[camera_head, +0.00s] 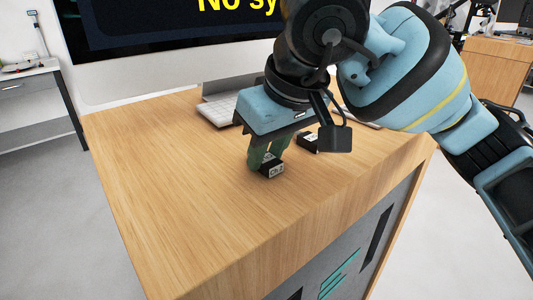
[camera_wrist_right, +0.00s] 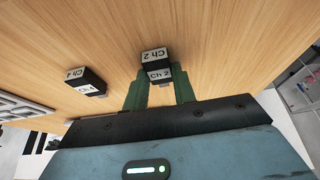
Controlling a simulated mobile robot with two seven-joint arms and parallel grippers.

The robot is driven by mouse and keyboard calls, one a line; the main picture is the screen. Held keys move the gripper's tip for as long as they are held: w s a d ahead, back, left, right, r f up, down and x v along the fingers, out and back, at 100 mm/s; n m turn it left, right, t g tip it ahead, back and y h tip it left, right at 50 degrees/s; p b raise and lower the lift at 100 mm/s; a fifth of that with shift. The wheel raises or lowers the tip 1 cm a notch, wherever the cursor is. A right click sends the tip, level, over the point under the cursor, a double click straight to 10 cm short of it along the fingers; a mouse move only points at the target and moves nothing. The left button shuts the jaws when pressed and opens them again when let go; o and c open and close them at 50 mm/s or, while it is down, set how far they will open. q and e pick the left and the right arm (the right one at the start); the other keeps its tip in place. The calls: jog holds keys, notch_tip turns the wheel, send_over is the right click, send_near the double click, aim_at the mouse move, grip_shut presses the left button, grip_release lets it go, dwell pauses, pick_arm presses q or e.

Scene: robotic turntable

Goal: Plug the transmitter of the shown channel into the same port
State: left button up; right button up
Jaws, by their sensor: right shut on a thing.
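My right gripper (camera_head: 263,158) points down over the wooden desk, its green fingers shut on a small black transmitter (camera_head: 271,169). The right wrist view shows this transmitter (camera_wrist_right: 157,64) between the fingertips, with white labels reading "Ch 2". I cannot tell whether it touches the desk or is just above it. A second black transmitter (camera_head: 308,142) lies beside the gripper, to its right in the head view. My left gripper is not in view. I see no port clearly.
A dark screen (camera_head: 150,25) behind the desk (camera_head: 150,170) shows yellow text, partly hidden, beginning "No sy". A white keyboard (camera_head: 217,110) lies at the desk's back, partly behind my right arm. The desk's left and front areas are clear.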

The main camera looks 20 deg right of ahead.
aim_at(273, 157)
jog(key=shift+r, duration=0.45)
jog(key=r, duration=0.1)
jog(key=d+r, duration=0.1)
jog(key=shift+w+r, duration=0.15)
jog(key=shift+r, duration=0.15)
jog(key=d, duration=0.5)
jog(key=d+r+b, duration=0.1)
jog(key=d, duration=0.4)
jog(key=w+d+b, duration=0.1)
jog(key=d, duration=0.4)
jog(key=shift+w+r, duration=0.1)
jog(key=shift+r, duration=0.1)
